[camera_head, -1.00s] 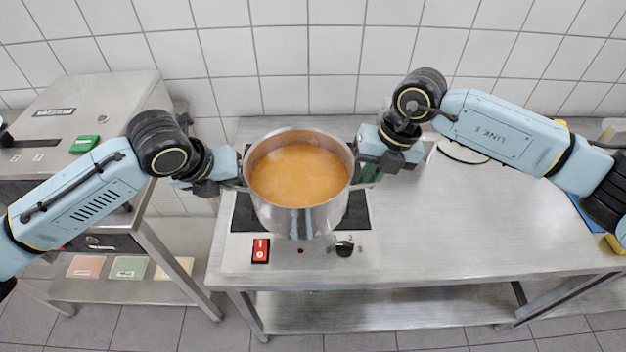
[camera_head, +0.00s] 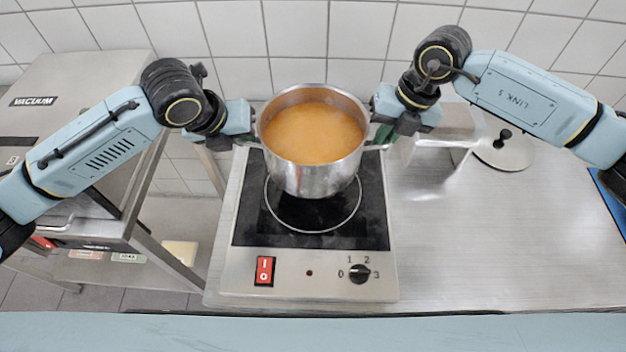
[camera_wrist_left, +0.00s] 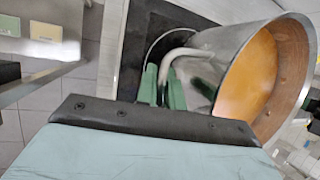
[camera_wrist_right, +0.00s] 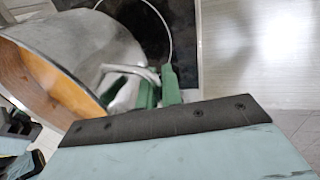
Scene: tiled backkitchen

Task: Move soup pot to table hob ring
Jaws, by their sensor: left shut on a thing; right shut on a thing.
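The steel soup pot (camera_head: 312,178), full of orange soup (camera_head: 312,132), is upright between my two grippers. In the head view it overlaps the back part of the hob ring (camera_head: 313,231) on the black glass plate; it appears held above the plate. My left gripper (camera_head: 254,135) is shut on the pot's left handle, with its green fingers around the handle in the left wrist view (camera_wrist_left: 172,88). My right gripper (camera_head: 376,137) is shut on the right handle, also seen in the right wrist view (camera_wrist_right: 158,88). The back of the ring is hidden by the pot.
The hob has a red switch (camera_head: 264,271) and a black knob (camera_head: 360,273) at its front. A lid (camera_head: 503,148) lies on the steel table to the right. A vacuum machine (camera_head: 75,75) stands left. A tiled wall is behind.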

